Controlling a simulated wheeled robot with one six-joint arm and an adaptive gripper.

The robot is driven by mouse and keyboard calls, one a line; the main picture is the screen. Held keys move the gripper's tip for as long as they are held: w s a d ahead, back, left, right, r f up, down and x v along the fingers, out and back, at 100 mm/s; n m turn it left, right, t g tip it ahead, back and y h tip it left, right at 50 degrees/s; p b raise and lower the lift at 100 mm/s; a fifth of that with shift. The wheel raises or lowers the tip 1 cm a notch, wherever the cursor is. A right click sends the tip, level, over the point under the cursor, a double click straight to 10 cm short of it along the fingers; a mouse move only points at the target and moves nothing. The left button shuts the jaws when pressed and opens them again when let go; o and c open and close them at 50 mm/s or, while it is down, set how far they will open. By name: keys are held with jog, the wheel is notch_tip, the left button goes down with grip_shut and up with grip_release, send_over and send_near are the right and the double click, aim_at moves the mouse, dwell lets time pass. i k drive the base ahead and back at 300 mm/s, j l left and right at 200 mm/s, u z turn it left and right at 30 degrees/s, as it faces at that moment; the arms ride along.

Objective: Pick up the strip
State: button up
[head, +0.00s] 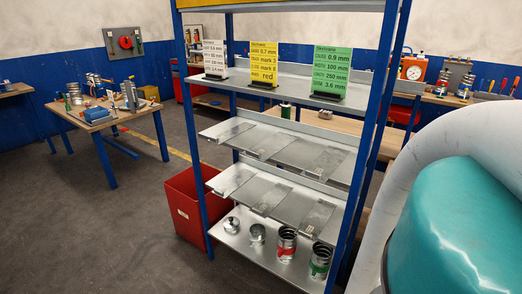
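Flat grey metal pieces that look like strips lie on the blue shelf rack (370,125). On its upper sloped shelf, one piece (228,131) is at the left and another (325,158) at the right. On the lower sloped shelf, one piece (231,181) is at the left and another (310,213) at the right. Grey on grey, their edges are hard to tell from the shelf, and I cannot tell which one the task means. My arm's white and teal links fill the right side. My gripper is not in view.
White, yellow (264,64) and green (329,73) cards stand on the top shelf. Cans (286,244) and small metal parts stand on the bottom shelf. A red bin (185,200) is left of the rack. A workbench (108,118) stands farther left, with clear floor in front.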

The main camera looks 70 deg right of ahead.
aim_at(325, 165)
jog(key=l+z, duration=0.2)
jog(key=z, duration=1.35)
